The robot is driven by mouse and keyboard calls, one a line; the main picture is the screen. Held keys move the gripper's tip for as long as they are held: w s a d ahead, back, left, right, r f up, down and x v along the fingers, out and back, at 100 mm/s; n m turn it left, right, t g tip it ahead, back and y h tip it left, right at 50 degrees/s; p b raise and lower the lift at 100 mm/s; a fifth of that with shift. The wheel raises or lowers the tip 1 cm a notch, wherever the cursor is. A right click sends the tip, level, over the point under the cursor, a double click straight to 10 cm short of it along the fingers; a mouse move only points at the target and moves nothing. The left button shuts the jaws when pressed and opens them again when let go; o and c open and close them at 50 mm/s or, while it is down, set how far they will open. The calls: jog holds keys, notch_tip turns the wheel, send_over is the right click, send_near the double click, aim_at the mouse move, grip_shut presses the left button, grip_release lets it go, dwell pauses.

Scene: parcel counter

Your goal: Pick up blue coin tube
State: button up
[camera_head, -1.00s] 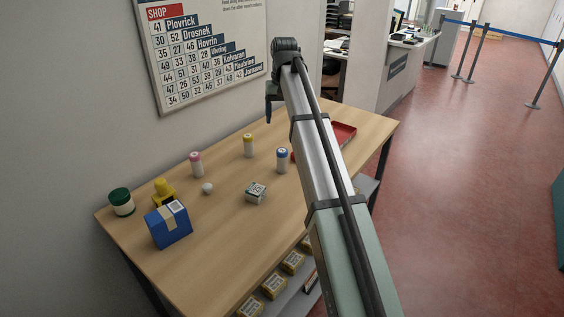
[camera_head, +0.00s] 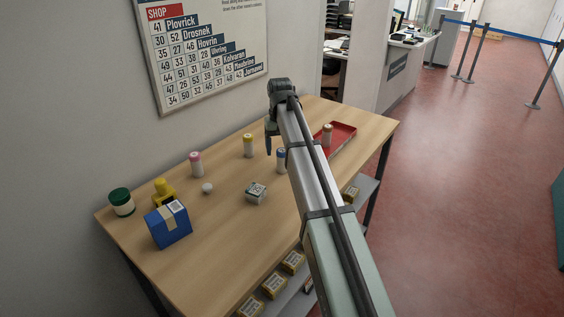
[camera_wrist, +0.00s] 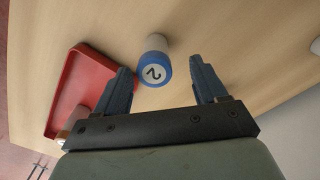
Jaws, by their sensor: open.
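The blue coin tube (camera_head: 280,161) is a white cylinder with a blue cap, standing on the wooden table and partly hidden by my arm in the head view. In the wrist view the blue coin tube (camera_wrist: 154,62) shows its blue-rimmed top with a dark mark like a 2. It stands between and beyond the fingertips of my gripper (camera_wrist: 163,75), which is open and empty. In the head view my gripper (camera_head: 268,150) hangs above the table, close to the tube's left side.
A red tray (camera_head: 345,133) holding a red-capped tube (camera_head: 327,135) lies to the right.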

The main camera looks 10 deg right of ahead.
aim_at(282, 161)
jog(key=shift+w+d+f, duration=0.1)
jog(key=shift+d+f, duration=0.1)
jog(key=shift+f, duration=1.45)
jog(key=shift+d+f, duration=0.15)
jog(key=shift+f, duration=1.45)
jog(key=c, duration=1.2)
jog(key=shift+c, duration=0.2)
